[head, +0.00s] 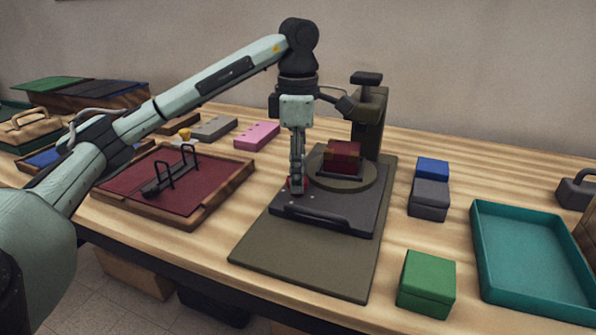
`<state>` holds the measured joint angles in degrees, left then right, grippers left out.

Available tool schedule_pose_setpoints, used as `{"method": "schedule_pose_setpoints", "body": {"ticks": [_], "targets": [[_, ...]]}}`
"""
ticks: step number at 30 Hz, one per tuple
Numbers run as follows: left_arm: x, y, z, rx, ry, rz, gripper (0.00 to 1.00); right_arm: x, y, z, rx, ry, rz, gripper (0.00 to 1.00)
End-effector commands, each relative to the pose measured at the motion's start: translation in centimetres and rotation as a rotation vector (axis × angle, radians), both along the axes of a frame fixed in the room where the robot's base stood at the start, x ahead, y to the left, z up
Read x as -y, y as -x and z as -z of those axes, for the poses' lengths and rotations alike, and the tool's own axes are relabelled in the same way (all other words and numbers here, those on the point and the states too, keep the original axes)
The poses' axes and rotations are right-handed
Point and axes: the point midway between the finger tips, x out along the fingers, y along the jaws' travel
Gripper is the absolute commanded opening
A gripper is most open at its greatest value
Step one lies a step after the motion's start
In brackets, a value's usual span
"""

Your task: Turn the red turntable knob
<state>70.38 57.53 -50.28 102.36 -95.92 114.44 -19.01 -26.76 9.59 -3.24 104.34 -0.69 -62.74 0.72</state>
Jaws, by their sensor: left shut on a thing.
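The red turntable knob (304,184) shows as small red patches at the left rear of the dark base (335,208), mostly hidden by my gripper. My left gripper (297,187) points straight down over it and is shut on the knob. The round olive turntable (367,183) sits on the base to the right of the gripper. A dark red block (343,157) rests on the turntable. The right gripper is not in view.
A dark post (370,125) stands behind the turntable. A red-lined tray (205,200) with a black handled piece lies left. A green box (427,282), a grey block (429,200), a blue block (432,169) and a teal tray (487,285) stand right.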

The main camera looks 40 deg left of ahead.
Motion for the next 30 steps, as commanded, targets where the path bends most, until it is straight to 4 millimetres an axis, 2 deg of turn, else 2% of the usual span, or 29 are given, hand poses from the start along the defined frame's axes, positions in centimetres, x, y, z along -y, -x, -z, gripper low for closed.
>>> {"method": "schedule_pose_setpoints", "body": {"ticks": [9,23,24,28,30], "targets": [[0.01,-0.01,-0.04,0.001,0.000,0.092,0.06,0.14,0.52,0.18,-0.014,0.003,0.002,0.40],[0.01,-0.01,-0.04,0.001,0.001,0.102,0.06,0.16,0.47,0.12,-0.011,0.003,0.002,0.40],[0.01,-0.01,-0.03,0.001,0.001,0.102,0.39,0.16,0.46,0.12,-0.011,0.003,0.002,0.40],[0.01,-0.01,-0.03,0.001,0.001,0.102,0.55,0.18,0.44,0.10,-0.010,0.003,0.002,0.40],[0.01,0.00,-0.03,0.000,0.000,0.102,0.56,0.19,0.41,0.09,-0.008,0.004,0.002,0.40]]}}
